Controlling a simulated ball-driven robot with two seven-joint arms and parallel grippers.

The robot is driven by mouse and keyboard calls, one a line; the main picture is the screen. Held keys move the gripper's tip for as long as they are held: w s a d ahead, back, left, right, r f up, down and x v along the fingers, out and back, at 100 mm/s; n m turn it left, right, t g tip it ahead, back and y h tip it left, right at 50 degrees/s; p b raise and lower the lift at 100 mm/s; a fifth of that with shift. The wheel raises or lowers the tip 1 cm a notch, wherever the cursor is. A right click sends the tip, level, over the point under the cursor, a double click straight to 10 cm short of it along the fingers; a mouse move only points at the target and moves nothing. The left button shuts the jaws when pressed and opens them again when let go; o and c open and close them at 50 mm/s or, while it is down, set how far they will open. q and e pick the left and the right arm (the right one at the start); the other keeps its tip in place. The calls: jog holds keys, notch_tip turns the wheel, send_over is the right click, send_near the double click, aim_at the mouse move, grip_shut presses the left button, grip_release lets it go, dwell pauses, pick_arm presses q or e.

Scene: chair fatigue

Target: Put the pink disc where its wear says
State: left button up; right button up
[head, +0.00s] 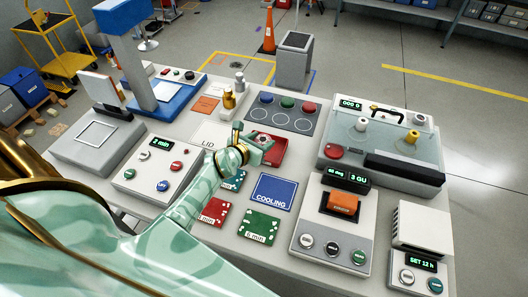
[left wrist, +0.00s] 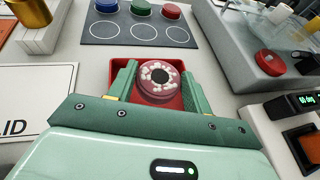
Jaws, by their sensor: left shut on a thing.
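The pink disc (left wrist: 158,82) has a dark centre and a ring of pale speckles on its face. My left gripper (left wrist: 158,90) is shut on it, one green finger at each side. The disc is over or in a small red tray (left wrist: 174,62); I cannot tell whether it touches the tray floor. In the head view my left gripper (head: 257,146) is at this red tray (head: 276,150), mid-table, and largely hides the disc. My right gripper is not in view.
A grey panel (head: 303,128) behind the tray holds blue, green and red discs above empty circles. In front lie a blue COOLING card (head: 272,191), a green card (head: 259,228) and a red card (head: 213,213). Machines stand on both sides, including one with an orange block (head: 343,204).

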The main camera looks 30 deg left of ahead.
pick_arm(q)
jog(key=shift+w+a+f, duration=0.1)
jog(key=shift+w+f, duration=0.45)
jog(key=shift+f, duration=0.1)
jog(key=f+b, duration=0.3)
jog(key=f, duration=0.1)
jog(key=shift+w, duration=0.35)
jog(key=shift+r, duration=0.15)
jog(key=o, duration=1.1)
